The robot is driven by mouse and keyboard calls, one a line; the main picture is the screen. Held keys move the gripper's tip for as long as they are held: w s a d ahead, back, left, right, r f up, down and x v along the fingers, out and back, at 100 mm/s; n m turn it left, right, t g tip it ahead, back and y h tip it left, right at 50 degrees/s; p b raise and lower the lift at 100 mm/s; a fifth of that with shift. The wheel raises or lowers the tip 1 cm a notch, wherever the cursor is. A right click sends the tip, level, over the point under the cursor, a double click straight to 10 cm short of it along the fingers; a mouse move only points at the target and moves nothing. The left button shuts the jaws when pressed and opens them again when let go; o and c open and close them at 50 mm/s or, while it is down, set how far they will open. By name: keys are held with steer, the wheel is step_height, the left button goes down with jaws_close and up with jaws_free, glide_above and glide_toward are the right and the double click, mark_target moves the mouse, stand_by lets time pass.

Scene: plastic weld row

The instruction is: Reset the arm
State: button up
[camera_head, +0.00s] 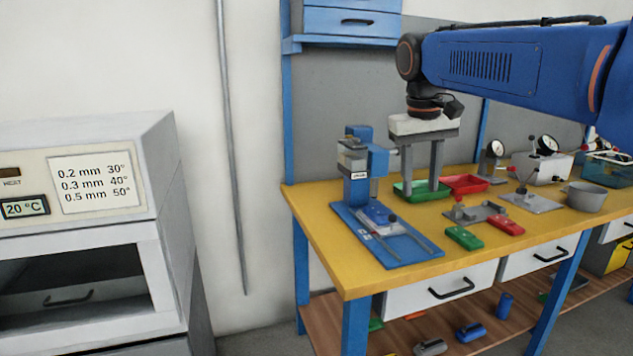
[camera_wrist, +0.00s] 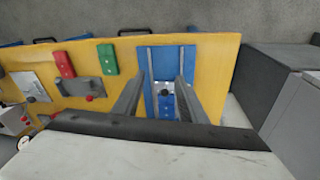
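My arm (camera_head: 510,65) reaches in from the right in the head view, over the yellow-topped workbench (camera_head: 330,235). My gripper (camera_head: 421,188) hangs from it with the fingers pointing down, near the green tray (camera_head: 405,193). The two grey fingers are apart with nothing visible between them. In the wrist view my gripper (camera_wrist: 160,80) also shows spread fingers, with the blue-based fixture (camera_wrist: 163,66) seen beyond and between them. In the head view that blue press fixture (camera_head: 358,190) stands left of the fingers. Whether the fingertips touch the tray cannot be told.
A red tray (camera_head: 465,184), a green block (camera_head: 464,237), a red block (camera_head: 506,224), dial gauges (camera_head: 494,149) and a grey pot (camera_head: 586,197) stand on the bench. A grey-white oven (camera_head: 90,225) reading 20 °C stands left. A blue shelf unit (camera_head: 350,22) hangs above.

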steer(key=s+d+f+t, duration=0.1)
steer(key=s+d+f, duration=0.2)
steer(key=s+f, duration=0.9)
steer(key=s+d+f+m+t+y, duration=0.1)
steer(key=s+d+f+t, duration=0.1)
steer(key=s+f, duration=1.1)
steer(key=shift+s+d, duration=0.4)
steer(key=shift+d, duration=0.1)
